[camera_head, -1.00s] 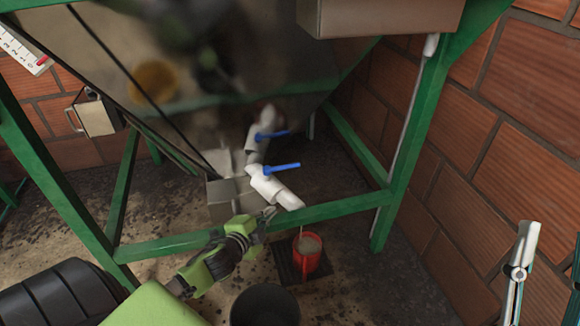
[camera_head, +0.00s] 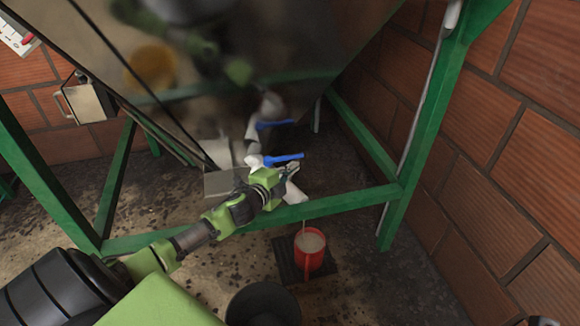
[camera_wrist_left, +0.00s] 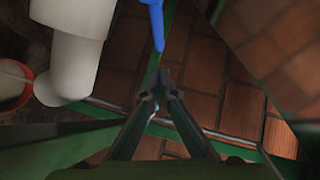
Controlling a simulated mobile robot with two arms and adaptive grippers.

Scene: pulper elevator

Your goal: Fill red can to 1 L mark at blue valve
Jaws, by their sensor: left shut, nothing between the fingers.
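The red can (camera_head: 310,262) stands upright on a dark square pad below the spout, with pale brownish liquid inside. A thin stream falls into it from the white pipe (camera_head: 294,195). I cannot read a 1 L mark. The blue valve handle (camera_head: 285,159) sticks out to the right above the pipe; it also shows in the left wrist view (camera_wrist_left: 157,25). My left gripper (camera_head: 294,170) is shut and empty, just below the handle; in the wrist view its fingertips (camera_wrist_left: 160,78) lie just below the handle's tip. The can's rim (camera_wrist_left: 24,84) shows at the left edge there.
A green frame bar (camera_head: 340,203) crosses behind the can. A dark bucket (camera_head: 263,304) stands in front, left of the can. The shiny metal hopper (camera_head: 330,60) reflects the valve and arm. A brick wall (camera_head: 480,200) closes the right side.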

